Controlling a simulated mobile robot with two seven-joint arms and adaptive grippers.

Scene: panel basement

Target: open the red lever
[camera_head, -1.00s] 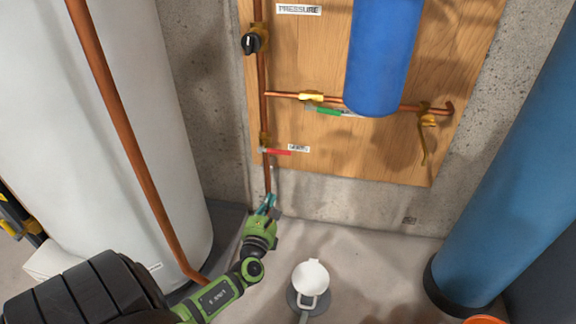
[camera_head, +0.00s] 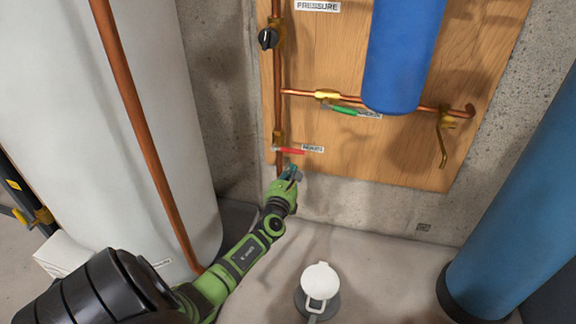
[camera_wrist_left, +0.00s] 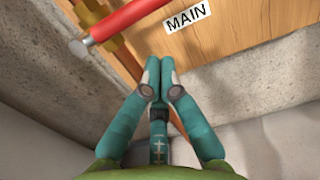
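The red lever (camera_head: 290,150) sits on a brass valve on the copper pipe at the lower left of the wooden panel. It lies roughly horizontal, beside a small white label. In the left wrist view the red lever (camera_wrist_left: 122,20) crosses the top, and the label (camera_wrist_left: 187,16) reads MAIN. My left gripper (camera_head: 292,170) is just below the lever, apart from it. In the left wrist view the teal fingers of my left gripper (camera_wrist_left: 157,68) are together at the tips with nothing between them. My right gripper is not in view.
A green lever (camera_head: 342,109) and a brass valve with a hanging handle (camera_head: 442,145) are on the panel. A blue cylinder (camera_head: 402,60) hangs in front of it. A white tank (camera_head: 150,120) stands left, a blue one (camera_head: 510,200) right. A white-lidded object (camera_head: 320,282) stands on the floor.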

